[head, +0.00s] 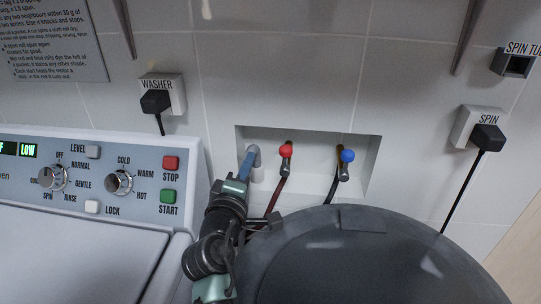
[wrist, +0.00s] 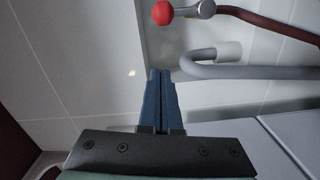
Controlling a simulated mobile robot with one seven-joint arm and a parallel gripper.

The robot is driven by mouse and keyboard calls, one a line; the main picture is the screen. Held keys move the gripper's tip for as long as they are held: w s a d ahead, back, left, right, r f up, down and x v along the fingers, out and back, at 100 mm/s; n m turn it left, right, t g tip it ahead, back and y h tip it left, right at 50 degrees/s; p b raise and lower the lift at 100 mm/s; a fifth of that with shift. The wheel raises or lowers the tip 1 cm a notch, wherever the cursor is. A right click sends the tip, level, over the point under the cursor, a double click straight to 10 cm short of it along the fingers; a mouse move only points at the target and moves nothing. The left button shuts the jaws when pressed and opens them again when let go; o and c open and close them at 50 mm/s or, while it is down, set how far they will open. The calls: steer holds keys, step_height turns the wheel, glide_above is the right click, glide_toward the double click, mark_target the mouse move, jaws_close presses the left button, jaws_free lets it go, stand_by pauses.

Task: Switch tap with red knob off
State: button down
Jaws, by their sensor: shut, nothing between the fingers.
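The tap with the red knob (head: 285,151) sits in the recessed wall box, in the middle, with a dark red hose running down from it. In the wrist view the red knob (wrist: 162,13) is at the top, on a short metal tap body (wrist: 204,9). My gripper (head: 243,163) is at the left end of the box, left of the red knob and apart from it. In the wrist view its blue fingers (wrist: 160,74) are shut together and empty, pointing up the picture towards the knob with a gap between.
A grey hooked pipe (head: 254,152) is close beside my fingertips; it also shows in the wrist view (wrist: 240,72). A tap with a blue knob (head: 347,155) is right of the red one. A dark round lid (head: 370,260) lies below the box, and a washer panel (head: 90,175) is left.

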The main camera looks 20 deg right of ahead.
mark_target(285, 151)
steer(key=w+d+p, duration=0.1)
steer(key=w+d, duration=0.1)
steer(key=d, duration=0.3)
steer(key=shift+w+d+f, duration=0.3)
steer(key=shift+w+f, duration=0.05)
steer(key=shift+f, duration=0.1)
steer(key=shift+d+r, duration=0.1)
steer(key=shift+s+r+m+p, duration=0.1)
steer(key=shift+m+p, duration=0.2)
steer(key=shift+s+d+m, duration=0.1)
steer(key=shift+d+m, duration=0.15)
steer(key=shift+m, duration=0.05)
